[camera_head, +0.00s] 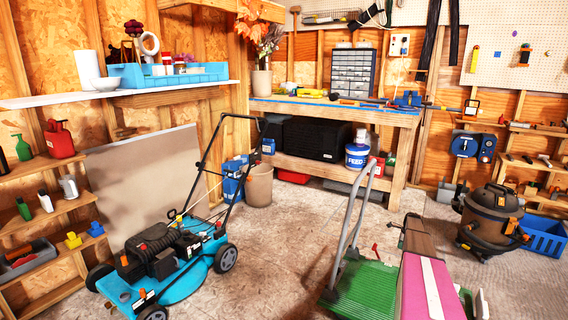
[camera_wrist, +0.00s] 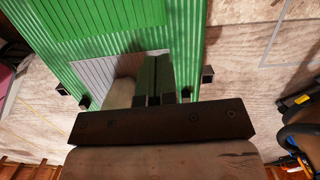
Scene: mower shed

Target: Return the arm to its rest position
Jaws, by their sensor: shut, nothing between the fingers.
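My gripper (camera_wrist: 152,72) shows in the wrist view, with its two dark fingers side by side and closed together, nothing between them. It points down over a green ribbed surface (camera_wrist: 90,45), with a grey ribbed rectangle in it. The gap between the fingertips and that surface is hard to judge. In the head view the green ribbed surface (camera_head: 358,285) is at the bottom, right of centre. I cannot make out the gripper fingers in the head view.
A teal lawn mower (camera_head: 165,262) stands on the floor at left. A brown shop vacuum (camera_head: 490,217) and a blue crate (camera_head: 545,236) stand at right. A workbench (camera_head: 405,119) is at the back. The floor (camera_head: 270,250) between mower and green surface is clear.

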